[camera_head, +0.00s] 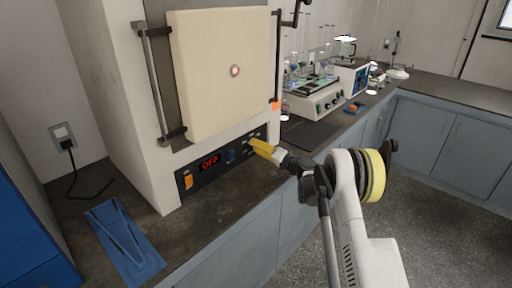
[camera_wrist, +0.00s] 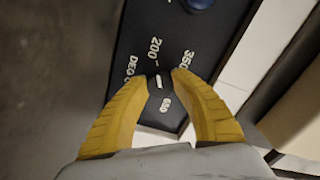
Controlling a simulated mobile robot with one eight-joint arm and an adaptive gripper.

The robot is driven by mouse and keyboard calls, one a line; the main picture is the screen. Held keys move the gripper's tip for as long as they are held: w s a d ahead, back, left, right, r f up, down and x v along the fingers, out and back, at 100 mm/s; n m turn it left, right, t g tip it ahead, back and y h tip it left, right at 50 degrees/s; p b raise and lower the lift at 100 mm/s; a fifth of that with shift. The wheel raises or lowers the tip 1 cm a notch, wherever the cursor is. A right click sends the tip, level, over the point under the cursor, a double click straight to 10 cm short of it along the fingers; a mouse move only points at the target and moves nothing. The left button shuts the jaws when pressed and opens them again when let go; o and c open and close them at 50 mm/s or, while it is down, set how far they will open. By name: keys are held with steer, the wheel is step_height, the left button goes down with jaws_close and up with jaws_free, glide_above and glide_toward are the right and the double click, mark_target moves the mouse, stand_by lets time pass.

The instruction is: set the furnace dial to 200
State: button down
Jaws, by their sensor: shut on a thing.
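The furnace (camera_head: 152,120) stands on the dark counter, with its control panel (camera_head: 222,160) along the lower front. Its display (camera_head: 209,163) reads OFF in red. The furnace dial is a small dark knob (camera_wrist: 158,82) with a white mark, seen between my yellow fingertips in the wrist view. The labels 200 (camera_wrist: 155,48), 350 (camera_wrist: 187,58) and 650 (camera_wrist: 166,104) surround it. My gripper (camera_head: 258,147) is shut on the dial; its fingertips (camera_wrist: 158,76) hide part of it. I cannot tell exactly which value the mark points to.
An orange switch (camera_head: 187,182) and a blue knob (camera_head: 231,154) are on the same panel. The cream furnace door (camera_head: 218,85) is above. A shaker with flasks (camera_head: 315,97) stands to the right.

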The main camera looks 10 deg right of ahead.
steer(key=c, duration=1)
jaws_free()
steer(key=v, duration=1.2)
steer(key=shift+a, duration=0.1)
